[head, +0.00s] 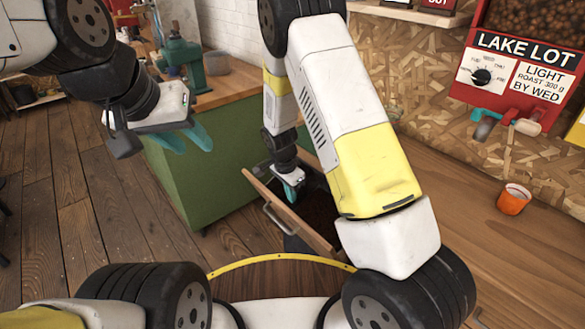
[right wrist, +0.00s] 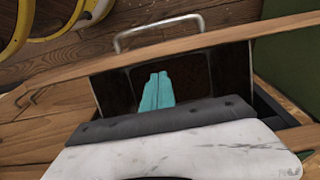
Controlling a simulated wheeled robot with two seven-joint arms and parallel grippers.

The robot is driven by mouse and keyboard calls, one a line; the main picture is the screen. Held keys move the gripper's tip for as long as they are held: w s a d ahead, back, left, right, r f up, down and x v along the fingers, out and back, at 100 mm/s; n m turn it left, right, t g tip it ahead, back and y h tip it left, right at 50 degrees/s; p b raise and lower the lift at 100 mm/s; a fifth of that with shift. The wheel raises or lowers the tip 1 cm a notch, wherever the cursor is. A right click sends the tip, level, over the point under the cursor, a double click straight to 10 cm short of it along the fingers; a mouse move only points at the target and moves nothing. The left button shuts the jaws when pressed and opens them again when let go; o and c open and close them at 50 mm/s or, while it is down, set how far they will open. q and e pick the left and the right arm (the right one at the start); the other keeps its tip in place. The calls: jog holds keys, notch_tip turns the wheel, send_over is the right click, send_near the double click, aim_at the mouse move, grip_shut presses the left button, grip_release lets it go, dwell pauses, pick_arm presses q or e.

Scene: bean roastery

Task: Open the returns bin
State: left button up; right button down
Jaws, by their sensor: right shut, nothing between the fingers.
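The returns bin (head: 312,232) is a drawer-like bin with a wooden front and a metal bar handle (head: 279,222). It stands out from the counter, and its dark inside shows. My right gripper (head: 290,191) is shut and empty, with its teal fingers pointing down at the inner side of the bin's front. In the right wrist view the shut fingers (right wrist: 157,92) lie over the dark interior, behind the wooden front (right wrist: 190,50); I cannot tell whether they touch it.
The green cabinet (head: 215,165) with a wooden top stands left of the bin. A green machine (head: 184,62) is on that top. The floor at left is clear.

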jog(key=shift+s+a+f, duration=0.35)
jog(key=shift+s+a, duration=0.05)
jog(key=shift+a, duration=0.15)
jog(key=s+a, duration=0.1)
jog(key=s+a+f, duration=0.1)
jog(key=a+f, duration=0.1)
jog(key=a, duration=0.1)
jog(key=shift+s, duration=0.4)
jog(key=shift+d, duration=0.1)
